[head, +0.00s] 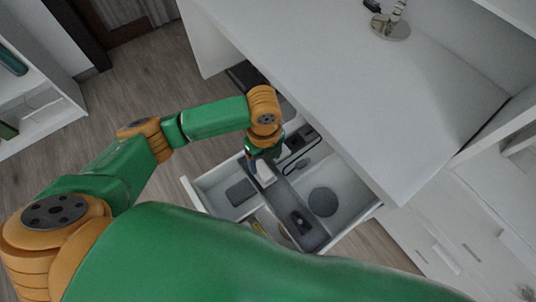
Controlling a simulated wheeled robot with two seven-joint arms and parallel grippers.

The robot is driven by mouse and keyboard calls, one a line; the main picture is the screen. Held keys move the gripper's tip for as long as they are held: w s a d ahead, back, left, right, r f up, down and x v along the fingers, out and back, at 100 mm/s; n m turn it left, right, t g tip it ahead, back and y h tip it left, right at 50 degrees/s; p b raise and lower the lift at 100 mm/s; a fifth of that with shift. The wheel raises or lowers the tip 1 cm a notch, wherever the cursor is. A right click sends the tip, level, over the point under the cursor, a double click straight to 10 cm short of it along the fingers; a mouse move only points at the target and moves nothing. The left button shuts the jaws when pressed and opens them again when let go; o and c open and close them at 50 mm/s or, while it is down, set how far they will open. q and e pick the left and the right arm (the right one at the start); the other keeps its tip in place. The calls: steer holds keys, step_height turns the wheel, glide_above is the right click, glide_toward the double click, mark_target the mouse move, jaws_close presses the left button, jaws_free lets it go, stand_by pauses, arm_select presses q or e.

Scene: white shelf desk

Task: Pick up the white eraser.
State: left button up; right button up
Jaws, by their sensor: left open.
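A small white block (265,174) shows at the end of my left gripper (262,165), over the open drawer (193,192). It may be the white eraser, but its lower part and its contact with the fingers are too small to make out. My left arm comes in from the left and its gripper points down into the drawer near the divider. The left gripper is open. My right gripper is out of view.
The drawer holds a dark grey rectangular item (240,192), a dark round item (322,201), a black item (300,222) and a dark cable (302,160). The white desk top (330,80) overhangs the drawer's far side. Wooden floor (150,85) lies to the left.

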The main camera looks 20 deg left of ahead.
mark_target(263, 170)
arm_select(q)
steer(key=f, duration=0.2)
steer(key=f+b, duration=0.1)
steer(key=f, duration=0.2)
steer(key=shift+s+a+f, duration=0.2)
steer(key=shift+f, duration=0.1)
steer(key=shift+w+f, duration=0.1)
steer(key=shift+f, duration=0.1)
steer(key=shift+r, duration=0.1)
jaws_close()
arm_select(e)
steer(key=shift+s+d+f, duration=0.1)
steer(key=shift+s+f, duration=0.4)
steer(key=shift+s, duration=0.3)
